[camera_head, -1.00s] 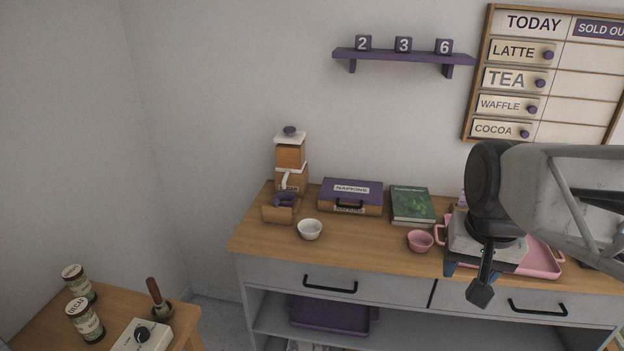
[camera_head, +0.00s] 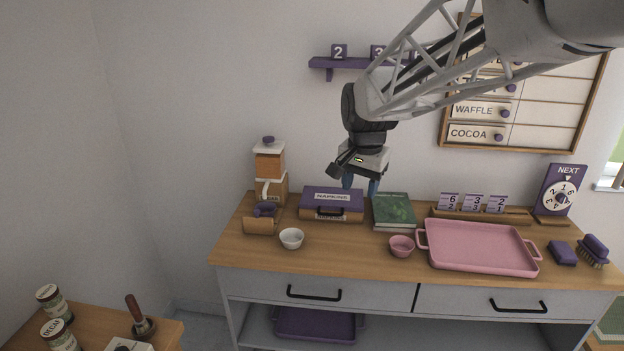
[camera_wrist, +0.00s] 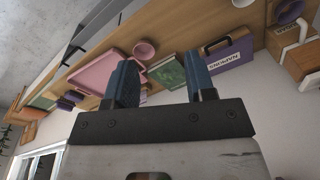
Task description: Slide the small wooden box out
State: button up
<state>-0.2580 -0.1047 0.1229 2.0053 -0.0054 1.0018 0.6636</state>
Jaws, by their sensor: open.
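I cannot tell for sure which of the two is the task's box. My gripper (camera_head: 360,185) is open and empty, with blue fingers pointing down, above and just right of the napkin box. Its fingers also show in the wrist view (camera_wrist: 162,80).
A green book (camera_head: 394,210) lies right of the box. A white bowl (camera_head: 291,238), pink cup (camera_head: 401,246) and large pink tray (camera_head: 480,246) stand on the counter. A grinder-like wooden and white device (camera_head: 269,165) stands at left. A purple shelf (camera_head: 340,63) hangs above.

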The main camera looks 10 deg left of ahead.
jog(key=w+a+f+m, duration=0.1)
jog(key=w+a+f, duration=0.2)
jog(key=w+a, duration=0.35)
jog(key=w+a+f+m, duration=0.1)
jog(key=w+a+f, duration=0.1)
jog(key=w+a, duration=0.5)
jog(key=m+g, duration=0.1)
jog(key=m, duration=0.1)
send_over(257, 211)
notch_tip(257, 211, down, 10)
jog(key=shift+w+r, duration=0.1)
jog(key=shift+r, duration=0.05)
jog(key=shift+f, duration=3.95)
grip_shut()
